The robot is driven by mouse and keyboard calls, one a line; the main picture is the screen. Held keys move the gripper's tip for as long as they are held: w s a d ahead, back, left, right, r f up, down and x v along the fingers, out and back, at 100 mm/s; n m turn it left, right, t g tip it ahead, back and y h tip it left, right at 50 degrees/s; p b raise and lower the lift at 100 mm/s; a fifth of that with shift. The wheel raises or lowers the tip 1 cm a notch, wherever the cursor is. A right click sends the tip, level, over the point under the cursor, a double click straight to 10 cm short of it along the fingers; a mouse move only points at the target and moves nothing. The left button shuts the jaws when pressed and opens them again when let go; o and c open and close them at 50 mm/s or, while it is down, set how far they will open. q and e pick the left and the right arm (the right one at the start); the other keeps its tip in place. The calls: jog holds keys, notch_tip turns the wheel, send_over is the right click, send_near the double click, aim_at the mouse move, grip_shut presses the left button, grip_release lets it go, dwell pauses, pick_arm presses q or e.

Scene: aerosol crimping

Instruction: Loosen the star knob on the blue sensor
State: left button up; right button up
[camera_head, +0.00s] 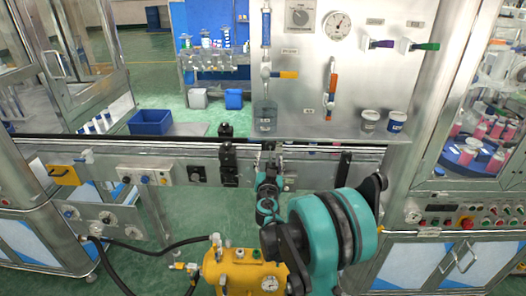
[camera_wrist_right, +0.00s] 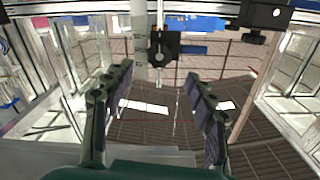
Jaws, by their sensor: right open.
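My right arm reaches up from the bottom right of the head view. Its gripper (camera_head: 269,150) is at the front of the steel conveyor rail, small and partly hidden by its own arm. In the right wrist view the gripper (camera_wrist_right: 160,76) is open, with two dark fingers spread and nothing between them. Just beyond the fingertips is a black block (camera_wrist_right: 160,46) with a pale rod through it. A small blue part (camera_wrist_right: 193,50) sticks out at its right, possibly the blue sensor. I cannot clearly make out a star knob. My left gripper is in neither view.
Black brackets (camera_head: 228,165) sit along the rail (camera_head: 320,161), left of the gripper; another (camera_head: 345,165) is to its right. A steel panel (camera_head: 385,75) with gauge and valves stands behind. A yellow tank (camera_head: 235,272) with black hoses is below. A blue bin (camera_head: 150,122) is at left.

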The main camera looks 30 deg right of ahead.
aim_at(271, 147)
jog(key=b+x, duration=0.1)
jog(key=x, duration=0.6)
jog(key=shift+w+d, duration=0.1)
jog(key=shift+d, duration=0.05)
jog(key=c, duration=1.2)
